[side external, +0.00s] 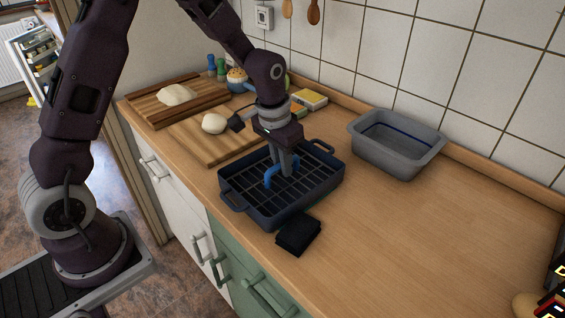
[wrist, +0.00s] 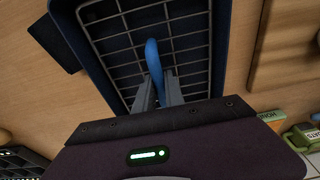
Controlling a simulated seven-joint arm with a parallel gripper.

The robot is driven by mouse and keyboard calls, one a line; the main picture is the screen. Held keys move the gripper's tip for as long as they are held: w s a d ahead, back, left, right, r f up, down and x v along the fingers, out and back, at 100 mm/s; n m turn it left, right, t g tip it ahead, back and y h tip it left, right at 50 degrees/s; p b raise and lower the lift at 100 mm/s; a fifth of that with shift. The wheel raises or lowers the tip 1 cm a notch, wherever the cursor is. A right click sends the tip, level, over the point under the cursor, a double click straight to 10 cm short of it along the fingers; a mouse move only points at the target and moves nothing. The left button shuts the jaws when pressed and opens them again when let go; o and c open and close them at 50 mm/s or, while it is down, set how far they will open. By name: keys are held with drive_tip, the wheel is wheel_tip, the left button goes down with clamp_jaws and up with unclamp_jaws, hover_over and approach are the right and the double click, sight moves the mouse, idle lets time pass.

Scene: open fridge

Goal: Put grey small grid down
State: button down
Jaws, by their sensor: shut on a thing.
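The grey grid (side external: 302,190) lies level within the rim of a dark blue roasting pan (side external: 262,217) on the counter. I cannot tell whether it touches the pan's bottom. A blue handle (side external: 270,177) stands up from the grid. My gripper (side external: 284,172) points down over the pan and is shut on this handle. In the wrist view, the blue handle (wrist: 152,60) sits between the fingers of my gripper (wrist: 158,88). The grid (wrist: 122,42) shows below it, framed by the pan's wall (wrist: 72,38). My gripper hides part of the grid.
A grey tub (side external: 398,148) stands at the back right, apart from the pan. A folded black cloth (side external: 298,233) lies by the pan's front corner. Cutting boards (side external: 190,138) with dough (side external: 214,123) are to the left. The counter's right part is mostly clear. A tiled wall is behind.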

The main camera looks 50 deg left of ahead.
sight(276, 166)
drive_tip(key=shift+f, duration=0.15)
drive_tip(key=c, duration=1.4)
unclamp_jaws()
wheel_tip(276, 166, up, 12)
drive_tip(key=s, duration=0.2)
drive_tip(key=s+r+t, duration=0.2)
drive_tip(key=s+r, duration=0.1)
drive_tip(key=s, duration=0.8)
drive_tip(key=s+d+r+t, duration=0.1)
drive_tip(key=s+r, duration=0.2)
drive_tip(key=s, duration=0.9)
drive_tip(key=shift+s+d+r+t, duration=0.25)
drive_tip(key=shift+d+r+t, duration=0.05)
drive_tip(key=shift+r+t, duration=0.1)
